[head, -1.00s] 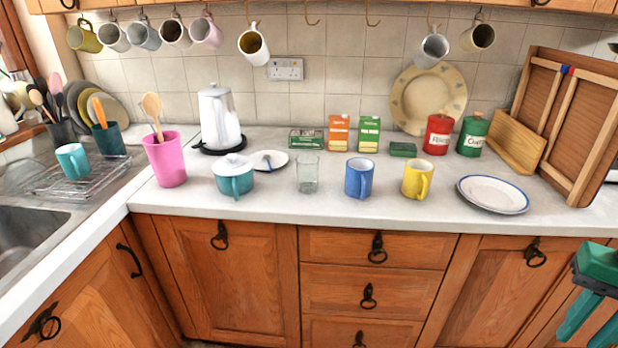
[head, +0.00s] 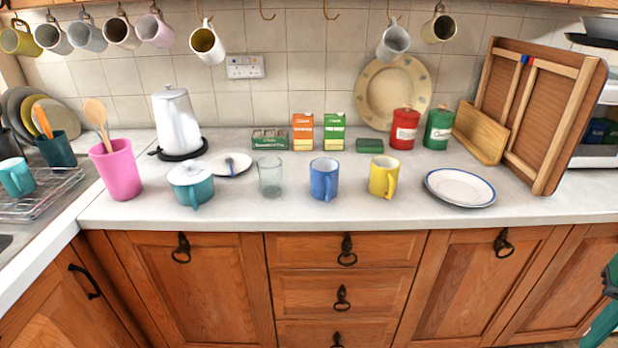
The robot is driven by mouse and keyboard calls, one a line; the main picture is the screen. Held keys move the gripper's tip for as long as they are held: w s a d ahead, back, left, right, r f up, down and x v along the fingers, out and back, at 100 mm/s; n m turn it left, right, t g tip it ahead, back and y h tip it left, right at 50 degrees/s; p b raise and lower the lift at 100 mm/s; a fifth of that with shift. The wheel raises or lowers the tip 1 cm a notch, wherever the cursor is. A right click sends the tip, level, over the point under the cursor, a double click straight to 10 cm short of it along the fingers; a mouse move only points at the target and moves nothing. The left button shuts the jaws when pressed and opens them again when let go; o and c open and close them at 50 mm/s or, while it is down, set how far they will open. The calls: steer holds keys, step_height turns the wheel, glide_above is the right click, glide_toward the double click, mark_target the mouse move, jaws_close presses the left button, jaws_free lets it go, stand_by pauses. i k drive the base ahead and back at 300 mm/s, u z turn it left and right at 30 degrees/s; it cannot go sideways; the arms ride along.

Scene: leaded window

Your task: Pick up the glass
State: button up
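The glass (head: 270,178) is a clear, slightly grey tumbler standing upright near the front of the white worktop. It stands between the teal lidded pot (head: 191,184) on its left and the blue mug (head: 324,180) on its right, touching neither. My gripper (head: 600,325) is green and shows only in part at the lower right edge, in front of the cupboards and far from the glass. Its fingertips are partly cut off by the frame, so its opening is unclear.
A yellow mug (head: 384,177) and a white plate (head: 459,187) stand further right on the worktop (head: 300,215). A pink utensil pot (head: 117,170) is at left. Behind the glass are a small plate (head: 228,164) and boxes (head: 303,132). Mugs hang above. The counter before the glass is clear.

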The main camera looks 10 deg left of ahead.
mark_target(271, 178)
steer(key=z, duration=0.65)
steer(key=k, duration=1.2)
steer(key=u, duration=0.5)
steer(key=i, duration=1.5)
